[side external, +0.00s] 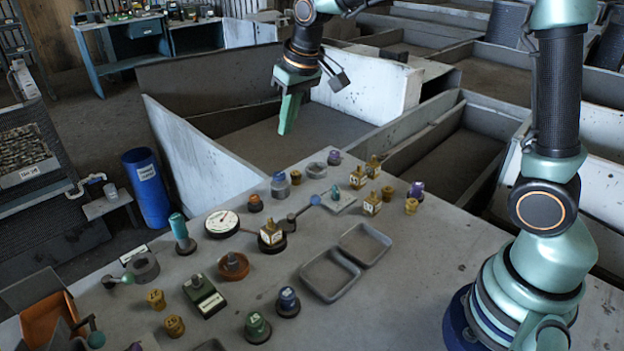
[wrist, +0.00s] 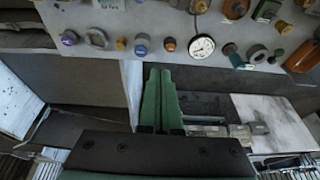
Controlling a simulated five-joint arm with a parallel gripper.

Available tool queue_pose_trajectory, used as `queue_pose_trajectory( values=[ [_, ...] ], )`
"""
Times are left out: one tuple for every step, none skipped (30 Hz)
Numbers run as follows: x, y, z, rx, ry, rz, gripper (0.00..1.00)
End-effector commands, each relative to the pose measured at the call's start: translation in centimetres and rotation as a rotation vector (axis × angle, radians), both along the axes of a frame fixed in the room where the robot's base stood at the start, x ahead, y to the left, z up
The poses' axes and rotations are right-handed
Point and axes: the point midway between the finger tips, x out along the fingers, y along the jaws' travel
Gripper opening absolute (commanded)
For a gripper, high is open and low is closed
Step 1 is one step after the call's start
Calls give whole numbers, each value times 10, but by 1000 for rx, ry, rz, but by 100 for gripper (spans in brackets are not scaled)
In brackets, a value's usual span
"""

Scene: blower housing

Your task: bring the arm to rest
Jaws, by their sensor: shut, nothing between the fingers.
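My gripper (side external: 289,112) hangs in the air beyond the far edge of the worktable (side external: 440,262) in the side external view, with its green fingers pointing down and closed together. In the wrist view the two green fingers (wrist: 160,80) lie side by side with nothing between them. The fingers are apart from everything on the table. My arm reaches in from the right, and its upper part is cut off by the top of the picture.
The table holds a white dial gauge (side external: 222,222), two grey trays (side external: 330,275), brass-coloured blocks (side external: 372,204), several knobs and an orange bin (side external: 48,303). Walled bays (side external: 245,140) lie under and behind my gripper. A blue barrel (side external: 147,187) stands at the left.

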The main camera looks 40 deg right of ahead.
Motion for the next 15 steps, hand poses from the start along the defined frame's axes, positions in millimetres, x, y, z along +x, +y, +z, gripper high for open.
queue_pose_trajectory(
  values=[
    [-14,-4,12,-1,-18,-2,0],
    [-22,-6,17,0,-27,-2,0],
    [-33,-9,22,-1,-37,-2,0],
    [-41,-11,26,-2,-45,-3,0],
    [-49,-13,29,-3,-52,-3,0],
    [-60,-16,33,-4,-63,-4,0],
    [-68,-18,36,-5,-71,-4,0],
    [-77,-19,38,-6,-78,-4,0],
    [-88,-22,40,-7,-88,-5,0],
    [-96,-23,41,-8,-96,-5,0],
    [-104,-25,42,-9,-104,-6,0],
    [-115,-27,42,-11,-114,-6,0],
    [-123,-29,42,-12,-122,-6,0],
    [-131,-30,42,-13,-129,-6,0],
    [-140,-31,40,-15,-138,-6,0]
  ],
)
